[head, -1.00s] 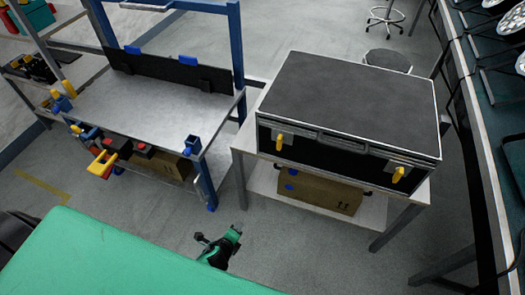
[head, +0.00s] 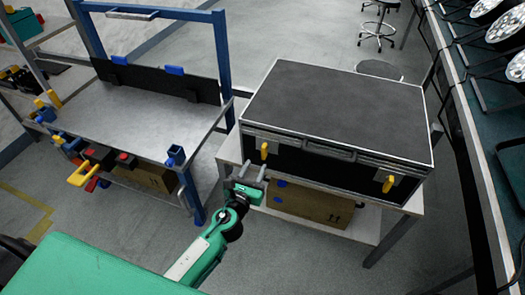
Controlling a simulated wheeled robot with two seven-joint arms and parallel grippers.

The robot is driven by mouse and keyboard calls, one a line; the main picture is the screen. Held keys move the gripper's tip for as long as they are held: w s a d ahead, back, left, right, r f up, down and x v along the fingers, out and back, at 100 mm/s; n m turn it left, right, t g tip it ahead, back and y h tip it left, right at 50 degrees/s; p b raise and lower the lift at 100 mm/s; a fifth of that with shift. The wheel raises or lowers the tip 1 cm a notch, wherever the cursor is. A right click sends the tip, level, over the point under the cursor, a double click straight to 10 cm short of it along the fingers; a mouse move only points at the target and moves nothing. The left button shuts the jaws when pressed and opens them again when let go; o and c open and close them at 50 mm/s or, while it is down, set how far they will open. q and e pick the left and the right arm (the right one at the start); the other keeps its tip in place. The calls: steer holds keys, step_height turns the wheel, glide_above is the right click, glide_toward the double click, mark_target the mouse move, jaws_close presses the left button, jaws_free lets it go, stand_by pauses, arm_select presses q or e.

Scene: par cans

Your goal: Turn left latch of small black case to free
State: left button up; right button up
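The small black case (head: 340,112) stands shut on a light table, with silver edges and a handle on its front. Its left latch (head: 264,151) is a yellow lever on a metal plate, roughly upright. Its right latch (head: 389,184) is a similar yellow lever, slightly tilted. My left gripper (head: 253,172) is in front of the case, just left of and below the left latch. Its two grey fingers are apart with nothing visible between them, and it looks clear of the latch. My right gripper is not in view.
A cardboard box (head: 310,207) sits on the shelf under the case. A blue-framed workbench (head: 150,110) stands to the left, its post close to my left arm. A rack of lamps (head: 500,60) runs along the right. Open floor lies in front of the case's table.

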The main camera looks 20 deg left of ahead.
mark_target(263, 151)
arm_select(q)
steer(key=w, duration=0.8)
steer(key=shift+d, duration=0.1)
steer(key=shift+s, duration=0.1)
jaws_close()
